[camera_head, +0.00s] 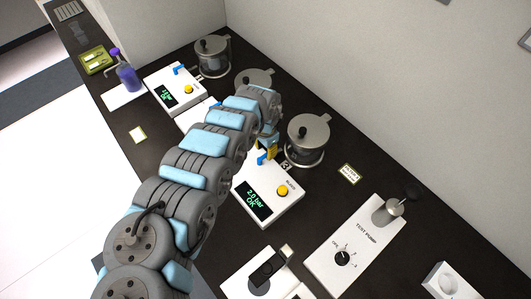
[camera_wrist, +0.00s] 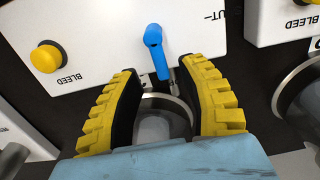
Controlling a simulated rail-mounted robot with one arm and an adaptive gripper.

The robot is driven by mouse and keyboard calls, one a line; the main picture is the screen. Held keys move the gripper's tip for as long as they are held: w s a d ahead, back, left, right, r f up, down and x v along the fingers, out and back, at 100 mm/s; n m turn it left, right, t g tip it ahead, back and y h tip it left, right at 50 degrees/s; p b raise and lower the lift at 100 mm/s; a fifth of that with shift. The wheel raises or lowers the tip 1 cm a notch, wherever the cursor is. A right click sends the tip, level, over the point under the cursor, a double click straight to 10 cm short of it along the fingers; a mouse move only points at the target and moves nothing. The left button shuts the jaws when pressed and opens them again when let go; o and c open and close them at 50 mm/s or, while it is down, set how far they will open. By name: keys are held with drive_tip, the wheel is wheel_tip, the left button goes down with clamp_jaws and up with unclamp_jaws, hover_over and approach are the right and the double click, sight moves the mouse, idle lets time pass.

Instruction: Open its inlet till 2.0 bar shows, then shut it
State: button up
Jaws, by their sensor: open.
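A white unit marked 3 (camera_head: 270,215) stands mid-bench. Its dark display (camera_head: 254,201) shows green "2.0 bar OK". A yellow BLEED button (camera_head: 282,190) sits on its top; it also shows in the wrist view (camera_wrist: 47,57). The blue inlet lever (camera_head: 263,159) is at the unit's far edge, and the wrist view shows it (camera_wrist: 156,45) pointing towards my gripper, slightly tilted. My gripper (camera_wrist: 160,70) is open, its yellow fingers on either side of the lever's lower end, with gaps visible. The lidded pot (camera_head: 309,134) stands beside the unit.
Another unit (camera_head: 172,88) with a green display stands further back, and one between is mostly hidden by my arm. More lidded pots (camera_head: 212,57) stand along the wall. A test pump panel (camera_head: 355,245) is at the right front. A purple bottle (camera_head: 126,76) stands far left.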

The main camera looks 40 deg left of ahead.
sight(265, 154)
drive_tip(key=shift+w+f, duration=0.15)
drive_tip(key=shift+f, duration=1.35)
clamp_jaws()
